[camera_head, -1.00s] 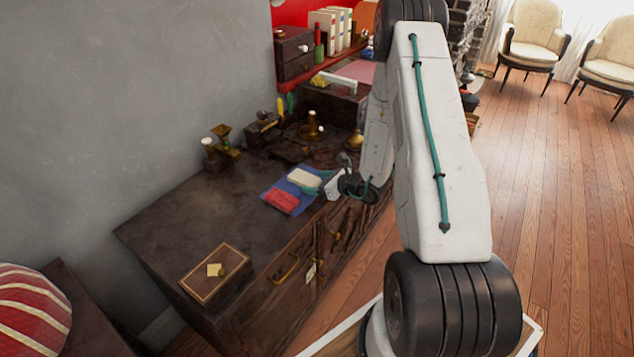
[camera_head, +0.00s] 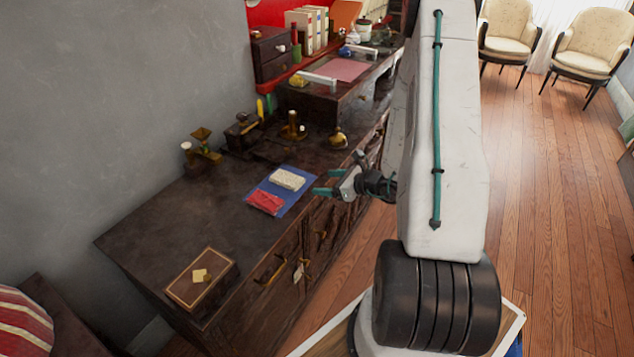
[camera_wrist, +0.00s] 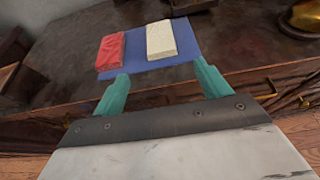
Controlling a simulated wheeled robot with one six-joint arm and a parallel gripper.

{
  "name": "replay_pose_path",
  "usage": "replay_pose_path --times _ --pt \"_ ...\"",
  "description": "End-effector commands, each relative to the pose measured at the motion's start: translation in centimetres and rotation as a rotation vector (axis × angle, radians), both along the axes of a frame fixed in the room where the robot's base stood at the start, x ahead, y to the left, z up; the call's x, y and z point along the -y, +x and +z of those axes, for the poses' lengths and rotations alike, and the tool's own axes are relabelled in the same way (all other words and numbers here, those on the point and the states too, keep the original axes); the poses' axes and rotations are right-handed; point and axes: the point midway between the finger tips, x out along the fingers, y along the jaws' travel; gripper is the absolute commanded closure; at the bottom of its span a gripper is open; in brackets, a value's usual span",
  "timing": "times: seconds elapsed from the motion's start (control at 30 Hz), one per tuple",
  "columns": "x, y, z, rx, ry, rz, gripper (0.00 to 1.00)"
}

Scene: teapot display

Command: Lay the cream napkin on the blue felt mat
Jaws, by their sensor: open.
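The cream napkin (camera_head: 287,179), a folded block, lies on the far part of the blue felt mat (camera_head: 290,200) on the dark cabinet top. It also shows in the wrist view (camera_wrist: 161,41), on the mat (camera_wrist: 188,38). A red folded cloth (camera_head: 265,201) lies beside it on the same mat, with a gap between them; it is on the left in the wrist view (camera_wrist: 111,50). My gripper (camera_head: 319,184) is open and empty, just off the mat's right edge and apart from the napkin. Its teal fingers (camera_wrist: 160,84) are spread in the wrist view.
A wooden box (camera_head: 202,281) with a pale note on it stands at the cabinet's near end. Brass pieces (camera_head: 292,128) and a small scale (camera_head: 203,146) stand toward the wall. A brass bell-like object (camera_head: 337,138) stands beyond the mat. The cabinet top left of the mat is clear.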

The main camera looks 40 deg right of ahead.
Motion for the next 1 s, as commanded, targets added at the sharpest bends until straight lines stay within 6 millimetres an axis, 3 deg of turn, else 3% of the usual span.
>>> replay_pose_path --times 0.17,0.27,0.33,0.47,0.6,0.7,0.83,1.0 --pt "-1.4 0.1 2.5 0.029 -0.034 0.085 0.24" --pt "-4.7 1.0 6.6 0.082 -0.099 0.249 0.24" --pt "-7.9 1.2 10.1 0.126 -0.164 0.404 0.24" --pt "-14.2 -0.3 16.0 0.206 -0.300 0.715 0.24" --pt "-20.0 -3.7 20.9 0.276 -0.462 1.040 0.24" --pt "-23.1 -7.0 23.5 0.317 -0.593 1.263 0.24" --pt "-25.7 -11.6 26.1 0.355 -0.779 1.536 0.24" --pt "-26.6 -17.5 28.6 0.378 -1.064 1.855 0.24"
